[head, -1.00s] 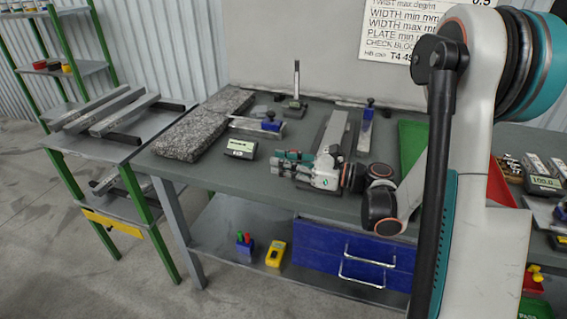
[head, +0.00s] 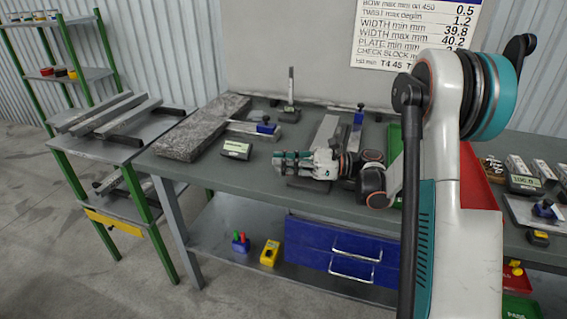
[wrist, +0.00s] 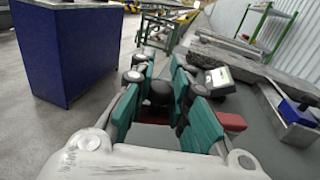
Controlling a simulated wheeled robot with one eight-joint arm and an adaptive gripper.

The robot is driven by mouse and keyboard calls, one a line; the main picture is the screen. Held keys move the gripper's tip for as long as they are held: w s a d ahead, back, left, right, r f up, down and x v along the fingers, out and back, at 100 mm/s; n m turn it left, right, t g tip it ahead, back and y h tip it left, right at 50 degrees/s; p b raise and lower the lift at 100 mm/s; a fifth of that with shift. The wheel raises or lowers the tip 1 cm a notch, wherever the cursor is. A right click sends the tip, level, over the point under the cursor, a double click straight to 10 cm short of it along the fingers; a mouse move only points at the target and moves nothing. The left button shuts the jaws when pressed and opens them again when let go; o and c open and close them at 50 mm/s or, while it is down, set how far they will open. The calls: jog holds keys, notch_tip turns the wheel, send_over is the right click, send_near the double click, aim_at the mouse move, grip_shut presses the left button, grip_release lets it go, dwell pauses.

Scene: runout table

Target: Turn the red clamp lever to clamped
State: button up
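My gripper (head: 282,160) is low over the grey bench, pointing left in the head view. In the wrist view its teal fingers (wrist: 163,82) stand apart, and a black rounded knob (wrist: 160,93) shows in the gap between them. I cannot tell whether they touch it. A red piece (wrist: 232,122) shows just right of the right fingers, partly hidden by them; it may be part of the red clamp lever. The lever's full shape and angle cannot be made out. In the head view the gripper hides it, and a dark base (head: 308,185) shows below the gripper.
A small display box (head: 236,150) and a granite slab (head: 190,138) lie left of my gripper. A blue-ended gauge (head: 265,128) and an upright stand (head: 290,90) are behind it. Blue drawers (head: 345,250) hang under the bench. The bench's front edge is close.

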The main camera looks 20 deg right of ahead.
jog(key=o, duration=0.4)
jog(key=shift+v, duration=3.75)
jog(key=shift+c, duration=0.3)
